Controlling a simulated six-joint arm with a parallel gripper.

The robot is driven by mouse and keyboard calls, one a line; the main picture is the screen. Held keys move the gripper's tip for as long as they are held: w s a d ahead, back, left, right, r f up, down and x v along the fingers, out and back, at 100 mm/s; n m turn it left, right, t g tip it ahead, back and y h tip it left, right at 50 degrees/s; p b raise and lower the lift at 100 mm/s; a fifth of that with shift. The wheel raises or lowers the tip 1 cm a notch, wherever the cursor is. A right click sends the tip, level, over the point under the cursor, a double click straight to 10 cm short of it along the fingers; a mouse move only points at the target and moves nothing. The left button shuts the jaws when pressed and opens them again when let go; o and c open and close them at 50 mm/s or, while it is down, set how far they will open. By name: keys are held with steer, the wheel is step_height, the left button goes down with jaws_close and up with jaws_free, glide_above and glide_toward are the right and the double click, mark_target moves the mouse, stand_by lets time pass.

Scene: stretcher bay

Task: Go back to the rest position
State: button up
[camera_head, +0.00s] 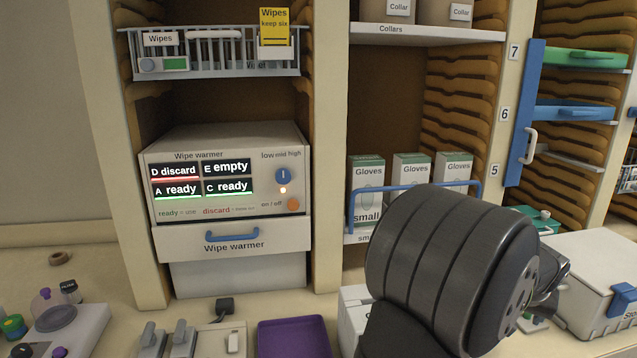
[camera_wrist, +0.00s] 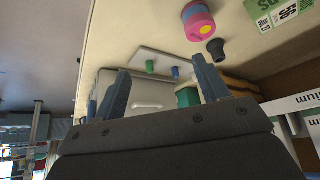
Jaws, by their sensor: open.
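My gripper (camera_wrist: 162,84) shows in the wrist view with its two blue-grey fingers wide apart. It is open and nothing is held between the fingers. Beyond the fingers lie a white case and the counter. In the head view my dark arm link fills the lower right, and only a small grey part of the wrist end shows behind it, so the fingertips are hidden there.
The wipe warmer (camera_head: 225,180) stands in the left bay above a drawer with a blue handle (camera_head: 232,236). Glove boxes (camera_head: 411,172) stand behind a blue rail. A white case (camera_head: 598,270) is right of my arm. A purple tray (camera_head: 293,338) lies in front.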

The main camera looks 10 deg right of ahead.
steer(key=w+a+r+n+y, duration=0.1)
steer(key=w+a+r+n, duration=0.3)
steer(key=w+a, duration=1.1)
steer(key=w+a+r, duration=0.2)
steer(key=w+a, duration=0.1)
steer(key=a, duration=0.4)
steer(key=w+a+r+n+y, duration=0.1)
steer(key=w+a, duration=0.2)
steer(key=a, duration=0.4)
steer(key=w+a+r+n+t, duration=0.1)
steer(key=w+a+r, duration=0.1)
steer(key=a, duration=0.5)
steer(key=shift+w+a+r+y, duration=0.3)
steer(key=shift+w+a+y, duration=0.1)
steer(key=shift+w, duration=0.2)
